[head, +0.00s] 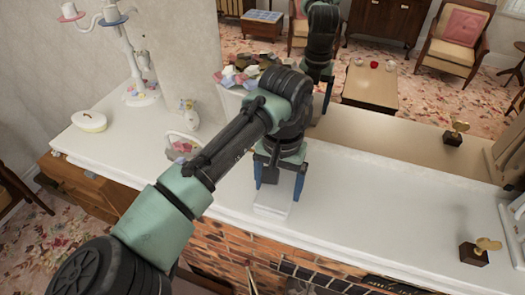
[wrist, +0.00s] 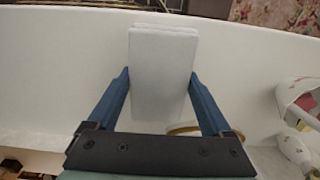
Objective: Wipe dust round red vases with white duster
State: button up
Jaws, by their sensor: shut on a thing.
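The white duster (head: 273,194) is a pale flat block. My gripper (head: 279,184) is shut on it, with a blue finger on each side, over the white mantel shelf (head: 360,215). In the wrist view the duster (wrist: 162,75) stands between the fingertips of my gripper (wrist: 159,77). I cannot tell whether the duster touches the shelf. I see no red vase on the shelf for sure; my arm hides part of it. A small red object (head: 374,64) shows on a low wooden table in the mirror, too small to identify.
On the shelf's left are a candelabra (head: 140,75), a lidded white dish (head: 89,121), a small white vase (head: 188,116) and a flower basket (head: 181,148). A gold ornament (head: 480,250) stands at right. The shelf between is clear. The mirror runs behind.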

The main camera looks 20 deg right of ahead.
jog(key=shift+w+a, duration=0.2)
jog(key=shift+a, duration=0.15)
jog(key=shift+w+a+r+p, duration=0.15)
jog(key=shift+r+p, duration=0.3)
jog(key=shift+r, duration=0.2)
jog(key=shift+w+a+r+p, duration=0.1)
jog(key=shift+r+p, duration=0.35)
jog(key=shift+r, duration=0.15)
jog(key=shift+s+d+r+p, duration=0.15)
jog(key=shift+r+p, duration=0.35)
jog(key=shift+r, duration=0.1)
jog(key=shift+s+d+r+p, duration=0.1)
jog(key=shift+d+r+p, duration=0.05)
jog(key=shift+r+p, duration=0.4)
jog(key=shift+a+r+p, duration=0.1)
jog(key=shift+r+p, duration=0.45)
jog(key=shift+r, duration=0.15)
jog(key=shift+w+a+r, duration=0.1)
jog(key=shift+w+r, duration=0.05)
jog(key=shift+r, duration=0.8)
